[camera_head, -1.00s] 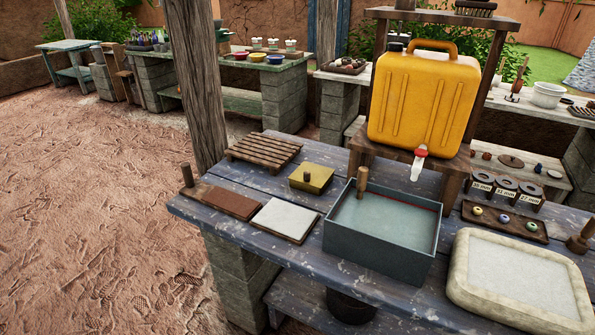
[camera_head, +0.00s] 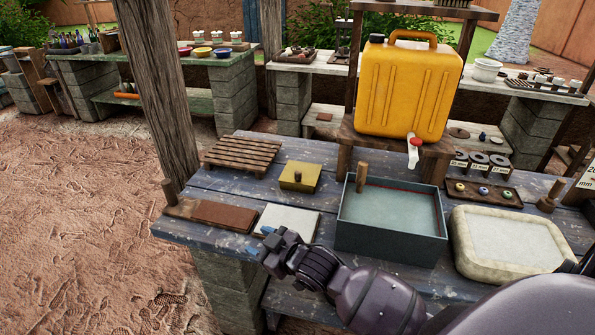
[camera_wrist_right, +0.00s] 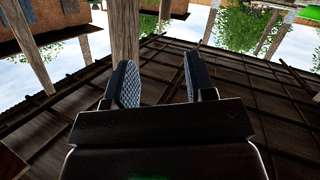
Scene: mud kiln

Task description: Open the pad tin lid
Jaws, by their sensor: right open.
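The pad tin (camera_head: 300,177) is a small yellow square tin with a dark knob on its lid. It sits on the blue plank table between the slatted rack and the grey basin, and its lid is on. My right gripper (camera_head: 262,240) is in front of the white tile, nearer to me than the tin and below it in the head view. In the right wrist view its two fingers (camera_wrist_right: 158,82) are apart with nothing between them. That view faces up at a slatted roof, and the tin is not in it. My left gripper is not in view.
A slatted wooden rack (camera_head: 241,155), a brown slab (camera_head: 222,216) and a white tile (camera_head: 287,222) lie around the tin. A grey water basin (camera_head: 390,238) stands to its right. A yellow jerrycan (camera_head: 408,90) stands behind on a wooden stand. A wooden post (camera_head: 158,90) rises behind the table's left end.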

